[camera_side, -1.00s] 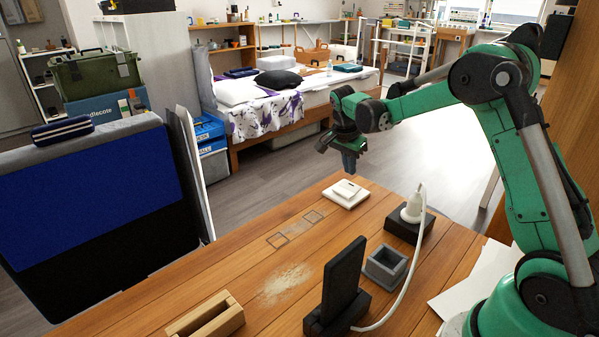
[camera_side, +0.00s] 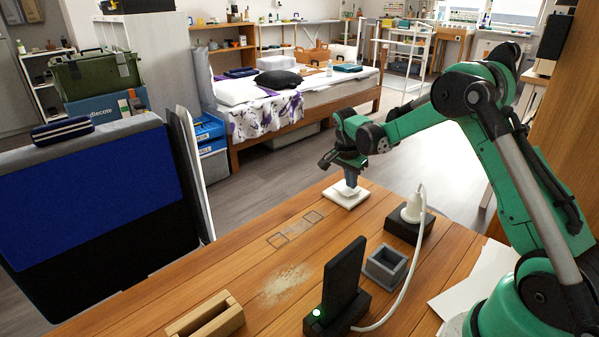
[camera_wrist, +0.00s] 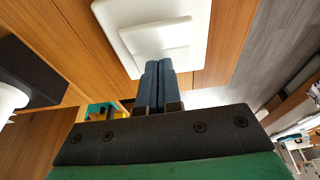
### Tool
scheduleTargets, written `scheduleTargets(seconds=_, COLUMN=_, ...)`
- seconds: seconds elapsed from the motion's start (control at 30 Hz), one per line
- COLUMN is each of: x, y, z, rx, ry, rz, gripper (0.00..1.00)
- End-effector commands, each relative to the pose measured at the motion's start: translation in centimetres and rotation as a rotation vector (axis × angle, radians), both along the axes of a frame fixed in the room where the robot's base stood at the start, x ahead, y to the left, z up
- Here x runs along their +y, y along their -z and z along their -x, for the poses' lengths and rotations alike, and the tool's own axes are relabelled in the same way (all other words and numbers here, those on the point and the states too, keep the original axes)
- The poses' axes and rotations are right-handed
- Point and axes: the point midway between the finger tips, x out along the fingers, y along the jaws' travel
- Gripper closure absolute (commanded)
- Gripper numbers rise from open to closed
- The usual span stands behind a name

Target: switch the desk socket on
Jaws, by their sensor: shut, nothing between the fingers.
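A white square switch plate (camera_side: 338,197) with a raised rocker lies on the far edge of the wooden desk. My gripper (camera_side: 351,185) is shut and empty, its fingertips down at the rocker. In the wrist view the closed fingers (camera_wrist: 159,66) meet the near edge of the rocker (camera_wrist: 158,45). The fingers partly hide the rocker in the side view. A black socket block (camera_side: 408,229) holds a white plug (camera_side: 412,208) with a white cable. The cable runs to a black stand (camera_side: 340,310), where a small green light (camera_side: 316,312) is lit.
A grey open box (camera_side: 386,265) stands between the socket block and the stand. A slotted wooden block (camera_side: 206,316) is at the desk's front. Pale powder (camera_side: 287,281) and two square outlines mark the desk's middle, which is otherwise clear. White paper lies beside my base.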

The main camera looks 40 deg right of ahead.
Motion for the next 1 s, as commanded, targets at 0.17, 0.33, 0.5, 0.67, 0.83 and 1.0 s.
scheduleTargets(seconds=0.17, x=0.2, y=0.0, z=0.0, rx=-0.001, ry=0.0, rz=0.001, gripper=1.0)
scheduleTargets(seconds=0.33, x=1.0, y=-0.2, z=0.0, rx=-0.001, ry=0.0, rz=0.0, gripper=1.0)
scheduleTargets(seconds=0.5, x=1.5, y=-0.3, z=0.0, rx=0.0, ry=0.0, rz=0.0, gripper=1.0)
scheduleTargets(seconds=0.67, x=1.6, y=-0.3, z=0.0, rx=0.0, ry=0.0, rz=0.001, gripper=1.0)
scheduleTargets(seconds=0.83, x=1.6, y=-0.5, z=0.0, rx=0.0, ry=0.0, rz=0.001, gripper=1.0)
scheduleTargets(seconds=1.0, x=1.6, y=-2.6, z=0.0, rx=0.0, ry=0.0, rz=0.001, gripper=1.0)
